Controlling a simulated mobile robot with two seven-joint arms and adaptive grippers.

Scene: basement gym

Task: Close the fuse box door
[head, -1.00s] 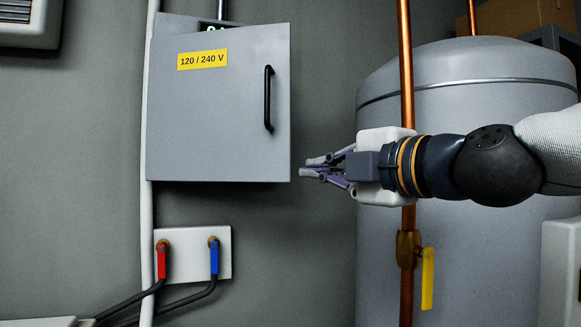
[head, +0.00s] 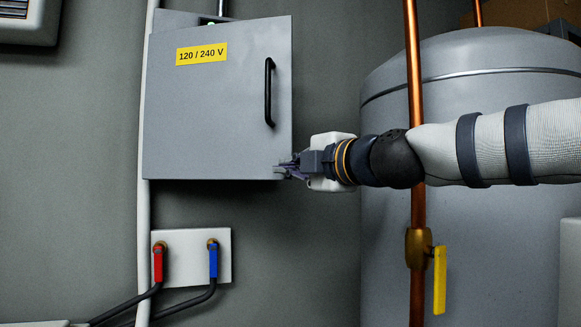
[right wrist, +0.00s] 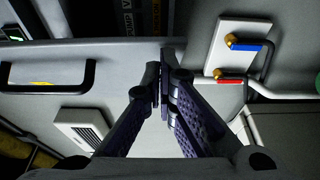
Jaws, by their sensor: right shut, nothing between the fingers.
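The grey fuse box door (head: 205,120) stands partly open, with a yellow "120 / 240 V" label (head: 202,55) and a black handle (head: 269,92) near its right edge. Part of the box (head: 180,20) shows above and behind it. My right gripper (head: 283,170) is shut and empty at the door's lower right corner, overlapping it in the head view. In the right wrist view the shut fingertips (right wrist: 164,75) lie over the door (right wrist: 125,57) near its corner; I cannot tell whether they touch. The dark box interior shows beyond the door's edge there. My left gripper is not in view.
A grey tank (head: 480,90) stands at the right, with a copper pipe (head: 414,60) and yellow valve lever (head: 440,280) before it. Below the box is a white plate (head: 187,240) with red and blue valves. A white pipe (head: 145,220) runs along the left.

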